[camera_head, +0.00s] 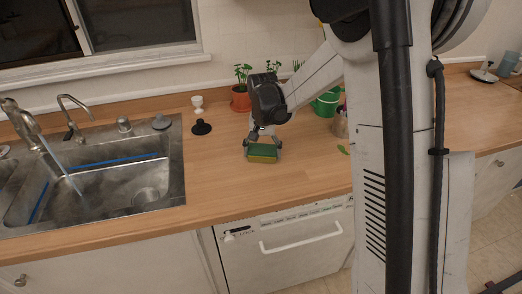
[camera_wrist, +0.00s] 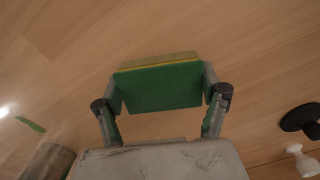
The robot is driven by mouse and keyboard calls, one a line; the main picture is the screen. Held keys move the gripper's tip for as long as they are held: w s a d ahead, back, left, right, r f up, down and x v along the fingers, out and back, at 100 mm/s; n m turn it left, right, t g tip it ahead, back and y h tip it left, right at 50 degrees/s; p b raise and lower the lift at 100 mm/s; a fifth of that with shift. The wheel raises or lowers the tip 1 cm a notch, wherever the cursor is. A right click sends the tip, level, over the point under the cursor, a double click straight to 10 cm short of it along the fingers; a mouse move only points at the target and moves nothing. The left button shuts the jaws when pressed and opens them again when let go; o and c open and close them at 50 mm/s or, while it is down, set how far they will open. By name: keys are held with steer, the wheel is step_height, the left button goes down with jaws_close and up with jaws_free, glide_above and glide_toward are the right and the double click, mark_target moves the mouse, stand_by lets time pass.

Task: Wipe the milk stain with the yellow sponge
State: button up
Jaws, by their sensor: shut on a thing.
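The sponge (camera_head: 262,153) is a flat block with a green face and a yellow side. My gripper (camera_head: 264,147) is shut on it, one finger at each end, over the wooden counter to the right of the sink. In the wrist view the sponge (camera_wrist: 158,88) sits between the two fingers of my gripper (camera_wrist: 160,86), its green face toward the camera. I cannot tell whether it touches the counter. I cannot make out a milk stain in either view; the sponge and arm hide part of the counter.
The sink (camera_head: 120,185) with running water lies left. A black stopper (camera_head: 201,127) and a white cup (camera_head: 197,104) stand between it and the gripper. A potted plant (camera_head: 240,98) and a green pot (camera_head: 326,104) are behind. Counter (camera_head: 215,180) in front is clear.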

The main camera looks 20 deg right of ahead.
mark_target(271, 178)
steer(key=shift+s+b, duration=0.5)
steer(key=shift+s, duration=4.2)
step_height(271, 178, up, 8)
steer(key=p, duration=0.4)
